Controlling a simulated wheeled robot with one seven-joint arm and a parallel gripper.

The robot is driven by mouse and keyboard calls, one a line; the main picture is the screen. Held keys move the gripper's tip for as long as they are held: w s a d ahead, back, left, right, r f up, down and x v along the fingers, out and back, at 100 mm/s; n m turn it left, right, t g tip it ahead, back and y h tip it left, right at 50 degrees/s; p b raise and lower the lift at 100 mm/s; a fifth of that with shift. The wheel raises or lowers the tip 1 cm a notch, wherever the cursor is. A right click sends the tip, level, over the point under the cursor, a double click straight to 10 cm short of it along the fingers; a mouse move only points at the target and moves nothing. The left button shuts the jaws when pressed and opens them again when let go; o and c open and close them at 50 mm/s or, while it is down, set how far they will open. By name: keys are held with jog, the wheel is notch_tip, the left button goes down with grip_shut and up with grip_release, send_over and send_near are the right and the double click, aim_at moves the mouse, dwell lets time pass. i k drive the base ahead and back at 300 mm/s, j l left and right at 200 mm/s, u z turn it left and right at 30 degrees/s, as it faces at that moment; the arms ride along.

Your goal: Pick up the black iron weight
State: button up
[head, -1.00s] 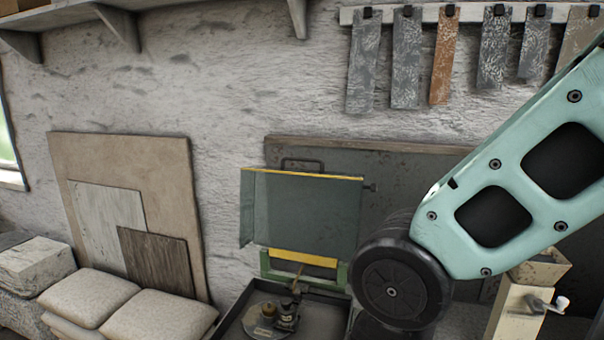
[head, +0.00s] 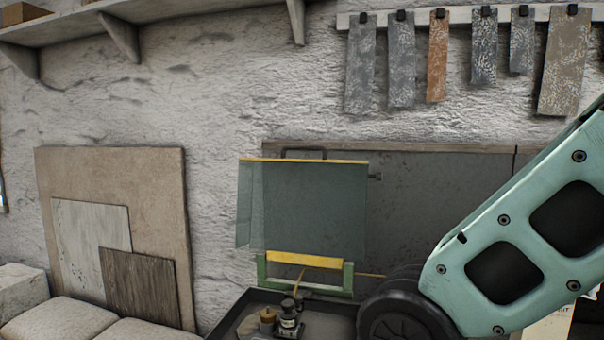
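I cannot pick out the black iron weight for certain in the head view. A small dark object (head: 289,315) with a pale band stands in the black tray (head: 240,306) at the bottom middle, and I cannot tell whether it is the weight. A small brass-coloured piece (head: 267,319) stands just left of it. My gripper is out of the picture. Only my green arm link and its dark round joint show at the lower right, covering the tray's right side.
A tinted screen (head: 303,210) with a yellow top edge stands behind the tray. Boards (head: 165,215) lean on the rough wall at the left, with pale sacks (head: 58,322) below. Sample strips (head: 438,60) hang at the upper right. A shelf (head: 60,28) runs along the upper left.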

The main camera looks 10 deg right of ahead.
aim_at(289, 316)
jog(key=i+j+z, duration=0.15)
jog(key=j, duration=0.25)
jog(key=i+j+z, duration=0.15)
jog(key=j, duration=0.25)
jog(key=i+j+z, duration=0.15)
jog(key=i+j, duration=0.1)
jog(key=i, duration=0.1)
